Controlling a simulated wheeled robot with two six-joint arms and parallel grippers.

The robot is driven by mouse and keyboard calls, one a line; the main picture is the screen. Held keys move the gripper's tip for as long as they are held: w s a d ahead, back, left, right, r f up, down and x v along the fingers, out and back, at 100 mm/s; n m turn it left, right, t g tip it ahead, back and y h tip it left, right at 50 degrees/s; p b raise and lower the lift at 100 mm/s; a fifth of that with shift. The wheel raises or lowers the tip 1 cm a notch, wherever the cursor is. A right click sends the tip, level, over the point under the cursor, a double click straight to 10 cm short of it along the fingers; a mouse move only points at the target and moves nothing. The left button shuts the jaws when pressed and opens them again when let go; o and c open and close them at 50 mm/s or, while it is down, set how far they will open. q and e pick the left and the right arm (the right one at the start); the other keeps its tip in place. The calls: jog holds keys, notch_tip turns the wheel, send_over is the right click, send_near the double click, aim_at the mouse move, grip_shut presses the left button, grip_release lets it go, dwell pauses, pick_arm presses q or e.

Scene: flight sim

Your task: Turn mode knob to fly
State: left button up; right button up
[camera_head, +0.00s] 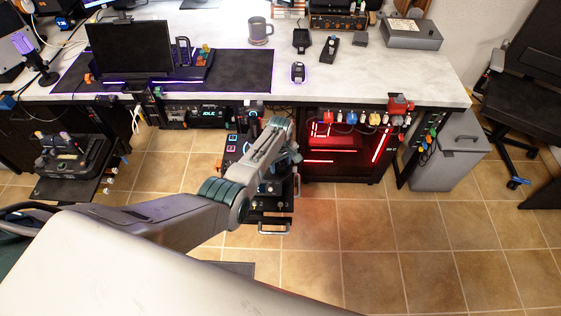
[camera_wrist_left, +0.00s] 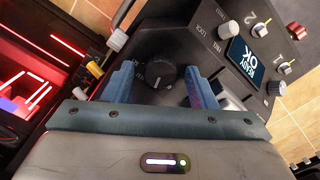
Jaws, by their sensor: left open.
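A round black knob (camera_wrist_left: 162,76) with a light pointer mark sits on a dark control panel (camera_wrist_left: 185,42) in the left wrist view. My left gripper (camera_wrist_left: 160,82) is open, with one blue finger on each side of the knob. Contact between fingers and knob cannot be told. Any "fly" marking is not readable. In the head view, my left arm reaches over the black panel unit (camera_head: 265,216) below the desk, and the fingertips cannot be made out there. My right gripper is not in view.
A small screen (camera_wrist_left: 242,59) reading "READY OK" and a white knob (camera_wrist_left: 229,30) are close by on the panel. A red-lit case (camera_head: 335,160) stands right of my arm.

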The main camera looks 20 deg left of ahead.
aim_at(280, 165)
pick_arm(q)
notch_tip(280, 165, up, 11)
jog(key=p, duration=0.1)
dwell(0.4)
jog(key=shift+f, duration=0.1)
